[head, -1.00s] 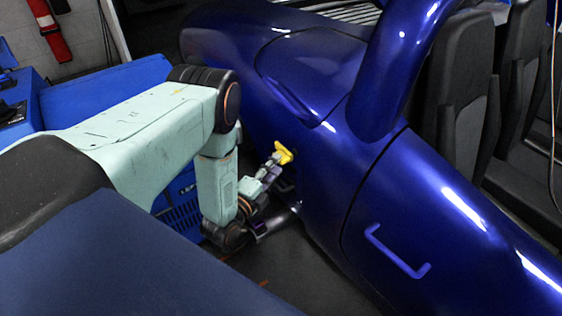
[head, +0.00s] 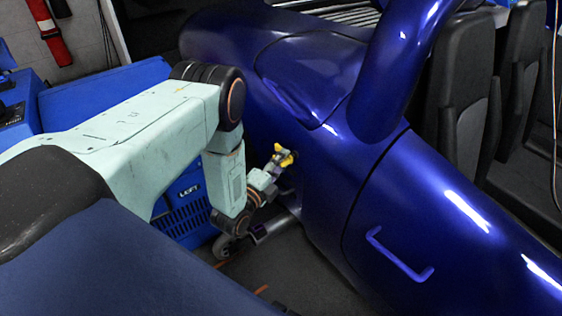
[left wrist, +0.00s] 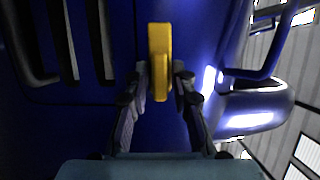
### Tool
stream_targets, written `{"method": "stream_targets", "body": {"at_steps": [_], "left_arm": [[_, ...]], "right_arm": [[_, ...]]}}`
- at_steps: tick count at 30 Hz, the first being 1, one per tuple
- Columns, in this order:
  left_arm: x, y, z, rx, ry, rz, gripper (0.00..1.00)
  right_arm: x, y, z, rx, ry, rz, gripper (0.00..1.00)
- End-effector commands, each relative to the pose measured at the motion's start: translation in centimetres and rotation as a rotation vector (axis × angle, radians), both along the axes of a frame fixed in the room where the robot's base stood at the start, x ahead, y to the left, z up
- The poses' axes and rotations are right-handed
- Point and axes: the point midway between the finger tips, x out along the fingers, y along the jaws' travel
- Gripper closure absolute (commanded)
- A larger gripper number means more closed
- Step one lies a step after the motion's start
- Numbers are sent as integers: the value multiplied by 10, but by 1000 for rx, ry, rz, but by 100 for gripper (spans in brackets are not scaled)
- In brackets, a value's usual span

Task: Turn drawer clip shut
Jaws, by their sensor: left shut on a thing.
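The yellow clip (head: 286,157) sits against the side of the glossy blue car-like body (head: 310,190). It also shows in the left wrist view as a yellow bar (left wrist: 160,38), upright in the picture. My left gripper (head: 279,160) is shut on this clip. In the left wrist view the two dark fingers (left wrist: 161,76) lie on either side of its lower part. The fingers hide some of the clip in the head view, and I cannot make out a drawer edge behind it. My right gripper is not in view.
A blue handle (head: 398,255) sticks out from the body to the right. A blue crate with a slotted side (head: 182,214) stands behind my left arm. Dark seats (head: 470,100) stand at the right.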

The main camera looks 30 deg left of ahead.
Motion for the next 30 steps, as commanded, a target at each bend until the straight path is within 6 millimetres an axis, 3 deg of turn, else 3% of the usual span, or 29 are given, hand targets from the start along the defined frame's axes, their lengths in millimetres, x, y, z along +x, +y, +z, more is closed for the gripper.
{"method": "stream_targets", "body": {"at_steps": [14,30], "left_arm": [[0,0,2,-51,21,-1,100],[0,1,3,-460,195,1,100]], "right_arm": [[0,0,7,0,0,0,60],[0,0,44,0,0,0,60]]}}
